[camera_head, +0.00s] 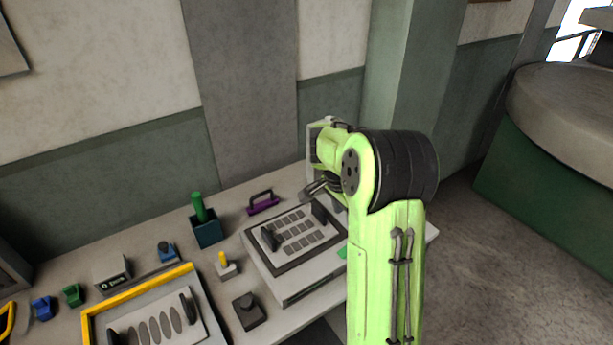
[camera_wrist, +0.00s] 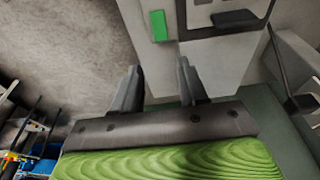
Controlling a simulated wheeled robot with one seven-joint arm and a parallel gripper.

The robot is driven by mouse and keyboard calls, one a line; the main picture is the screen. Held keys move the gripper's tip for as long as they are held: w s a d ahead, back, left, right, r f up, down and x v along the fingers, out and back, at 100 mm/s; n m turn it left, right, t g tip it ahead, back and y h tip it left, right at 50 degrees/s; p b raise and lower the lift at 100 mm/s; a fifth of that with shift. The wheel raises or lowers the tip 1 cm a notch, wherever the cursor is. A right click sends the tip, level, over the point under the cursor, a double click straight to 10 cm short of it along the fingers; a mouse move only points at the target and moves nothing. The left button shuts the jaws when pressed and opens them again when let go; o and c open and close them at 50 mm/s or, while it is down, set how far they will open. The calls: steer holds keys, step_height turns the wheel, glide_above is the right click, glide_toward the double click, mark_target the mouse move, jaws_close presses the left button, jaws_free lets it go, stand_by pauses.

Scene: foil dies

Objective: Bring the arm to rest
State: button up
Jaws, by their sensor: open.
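My green arm rises at the right of the head view and bends over the bench's right end. My gripper (camera_head: 318,188) shows there in part, near the far right corner of the bench, partly hidden by the arm. In the wrist view my gripper (camera_wrist: 160,85) has its two dark fingers apart with nothing between them. Beyond the fingertips are a small green block (camera_wrist: 159,26) and a pale surface. I cannot tell how far the fingers are from that surface.
The bench holds a grey die box (camera_head: 290,240), a yellow-framed tray (camera_head: 97,325), a dark green cup with a green handle (camera_head: 206,229), a purple handle (camera_head: 263,202) and a black knob block (camera_head: 249,311). A round-topped green table (camera_head: 540,200) stands right. Floor between is clear.

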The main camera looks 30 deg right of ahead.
steer(key=s+a+r+n+t, duration=0.1)
steer(key=s+a+r+n, duration=0.25)
steer(key=a+r, duration=0.2)
steer(key=s+a+r+n+t, duration=0.25)
steer(key=a+r+n, duration=0.2)
steer(key=a, duration=0.25)
steer(key=s+a+r+n+t+y, duration=0.1)
steer(key=s+a+n+t+y, duration=0.1)
steer(key=s+a+n, duration=0.7)
steer(key=s+a, duration=0.1)
steer(key=s, duration=0.4)
steer(key=shift+a+r+n, duration=0.35)
steer(key=shift+a+n, duration=0.05)
